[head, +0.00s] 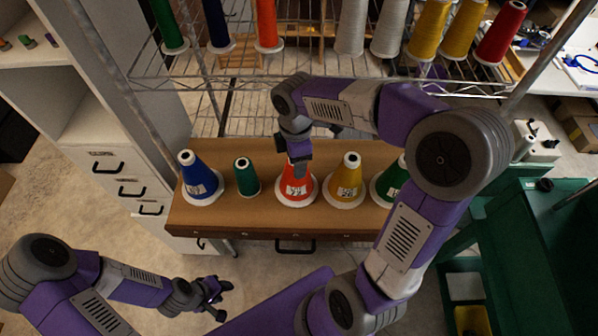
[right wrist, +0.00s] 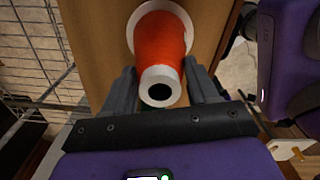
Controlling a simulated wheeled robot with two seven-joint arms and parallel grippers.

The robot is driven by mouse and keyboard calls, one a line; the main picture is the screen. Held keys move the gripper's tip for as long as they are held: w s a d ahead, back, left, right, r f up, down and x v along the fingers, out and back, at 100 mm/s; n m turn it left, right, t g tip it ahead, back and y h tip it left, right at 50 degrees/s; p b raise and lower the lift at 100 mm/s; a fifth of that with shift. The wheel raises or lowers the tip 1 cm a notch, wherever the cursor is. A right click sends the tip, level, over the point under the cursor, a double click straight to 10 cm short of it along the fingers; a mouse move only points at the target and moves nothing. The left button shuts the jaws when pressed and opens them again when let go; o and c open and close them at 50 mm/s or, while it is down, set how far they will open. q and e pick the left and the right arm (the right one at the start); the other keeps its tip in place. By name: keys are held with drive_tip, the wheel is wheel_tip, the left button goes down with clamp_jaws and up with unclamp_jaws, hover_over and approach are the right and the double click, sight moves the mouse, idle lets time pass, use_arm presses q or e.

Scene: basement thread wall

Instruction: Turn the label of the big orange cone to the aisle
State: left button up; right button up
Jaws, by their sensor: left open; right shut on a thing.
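The big orange cone (head: 297,187) stands upright on its white base in the middle of the wooden shelf board. Its white printed label shows in the head view, on the side facing my head camera. My right gripper (head: 298,157) comes down over the cone's top and is shut on it. In the right wrist view, the orange cone (right wrist: 163,38) and its white top ring lie between the two dark fingers; no label shows on the side seen there. My left gripper (head: 217,291) is open and empty, low in front of the board at the left.
A blue cone (head: 197,178) and small green spool (head: 246,178) stand left of it. A yellow cone (head: 346,182) stands close on the right, then a green cone (head: 389,182) partly behind my right arm. The wire shelf (head: 200,66) above carries several more cones.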

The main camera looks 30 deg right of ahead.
drive_tip(key=shift+f, duration=0.2)
idle(0.4)
drive_tip(key=o, duration=1.1)
drive_tip(key=shift+c, duration=0.2)
wheel_tip(320, 180, up, 8)
drive_tip(key=shift+f+p, duration=0.2)
drive_tip(key=shift+p, duration=0.1)
